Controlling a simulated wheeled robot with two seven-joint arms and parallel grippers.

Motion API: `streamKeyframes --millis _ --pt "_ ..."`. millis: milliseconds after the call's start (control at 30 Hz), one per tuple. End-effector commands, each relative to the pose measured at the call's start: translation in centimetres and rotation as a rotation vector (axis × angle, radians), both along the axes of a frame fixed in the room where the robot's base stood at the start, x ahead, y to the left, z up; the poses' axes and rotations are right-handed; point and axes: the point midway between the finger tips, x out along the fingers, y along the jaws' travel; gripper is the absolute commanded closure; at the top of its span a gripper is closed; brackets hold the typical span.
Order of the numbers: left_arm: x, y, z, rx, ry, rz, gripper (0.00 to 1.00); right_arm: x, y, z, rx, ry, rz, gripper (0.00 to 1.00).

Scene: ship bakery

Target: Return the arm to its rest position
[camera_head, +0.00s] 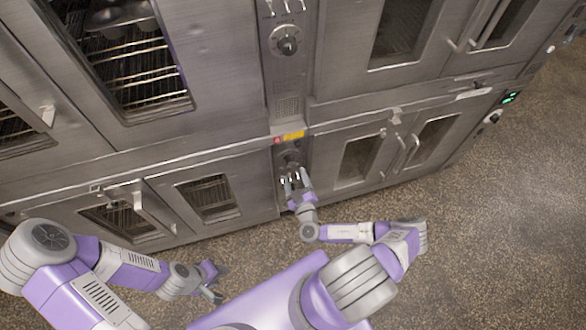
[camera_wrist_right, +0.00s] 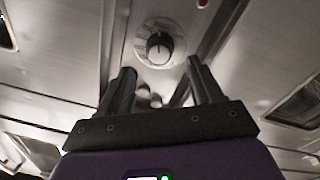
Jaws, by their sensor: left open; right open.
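My right gripper (camera_head: 291,180) is in front of the lower oven's control strip, at the small knob area between the lower doors. In the right wrist view my right gripper (camera_wrist_right: 160,95) has its two dark fingers apart with nothing held between them. A round dial with a black knob (camera_wrist_right: 159,46) shows beyond the fingertips there. My left gripper (camera_head: 216,287) hangs low at the left, over the floor in front of the ovens, with nothing seen in it. My left arm is bent at the elbow.
A stainless steel oven bank fills the back, with an upper dial (camera_head: 287,46), glass doors and a lower left door handle (camera_head: 152,212). A green display (camera_head: 509,97) shows at the far right. The speckled floor (camera_head: 500,230) at the right is clear.

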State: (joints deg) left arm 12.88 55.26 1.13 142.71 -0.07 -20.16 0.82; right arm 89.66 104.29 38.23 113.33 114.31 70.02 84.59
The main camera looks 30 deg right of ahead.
Motion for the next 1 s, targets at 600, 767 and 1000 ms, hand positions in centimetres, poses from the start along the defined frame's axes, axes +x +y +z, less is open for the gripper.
streamKeyframes --millis 600,767,1000 --pt "0.0 0.0 0.2 0.0 0.0 0.0 0.57 -1.7 0.5 0.0 0.0 0.0 -0.001 0.35" --pt "0.0 0.0 0.2 0.0 0.0 0.0 0.57 -1.7 0.6 0.0 -0.005 -0.002 0.006 0.35" --pt "0.0 0.0 0.2 0.0 0.0 0.0 0.57 -0.8 9.2 3.4 -0.267 -0.077 0.367 0.35"
